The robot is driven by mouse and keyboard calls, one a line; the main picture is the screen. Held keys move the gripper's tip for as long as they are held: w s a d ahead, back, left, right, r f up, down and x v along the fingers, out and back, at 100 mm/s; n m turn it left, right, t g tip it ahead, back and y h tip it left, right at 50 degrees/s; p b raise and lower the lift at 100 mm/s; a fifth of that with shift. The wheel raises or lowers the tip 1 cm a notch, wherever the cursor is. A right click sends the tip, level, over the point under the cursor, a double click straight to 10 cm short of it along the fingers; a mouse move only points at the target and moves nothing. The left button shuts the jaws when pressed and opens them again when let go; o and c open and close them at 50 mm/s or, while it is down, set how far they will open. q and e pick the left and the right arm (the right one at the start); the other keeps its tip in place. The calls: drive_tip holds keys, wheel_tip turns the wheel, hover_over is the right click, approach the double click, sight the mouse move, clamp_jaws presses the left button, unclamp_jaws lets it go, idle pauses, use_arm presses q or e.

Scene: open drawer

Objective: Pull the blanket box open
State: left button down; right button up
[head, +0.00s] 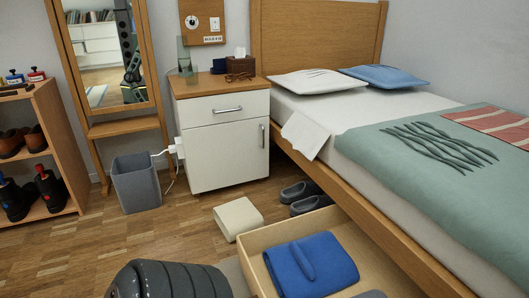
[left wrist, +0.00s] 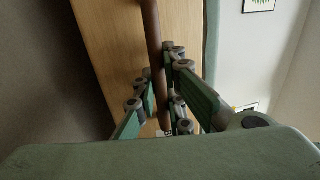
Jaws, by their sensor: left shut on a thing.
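The blanket box (head: 262,243) is a pale wooden drawer that stands out from under the bed, partly open, in the head view. A folded blue blanket (head: 312,268) lies inside it; the box's near end is cut off by the picture's lower edge. In the left wrist view, my left gripper (left wrist: 164,105) is shut on a dark brown bar handle (left wrist: 153,30) in front of a light wooden panel (left wrist: 108,40). The gripper and handle are outside the head view. My right gripper is in neither view.
Dark grey slippers (head: 300,191) sit by the bed (head: 350,190). A grey bin (head: 136,184) and white nightstand (head: 225,140) stand farther back.

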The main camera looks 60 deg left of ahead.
use_arm(q)
drive_tip(key=shift+s, duration=0.15)
drive_tip(key=c, duration=1.8)
unclamp_jaws()
drive_tip(key=v, duration=1.2)
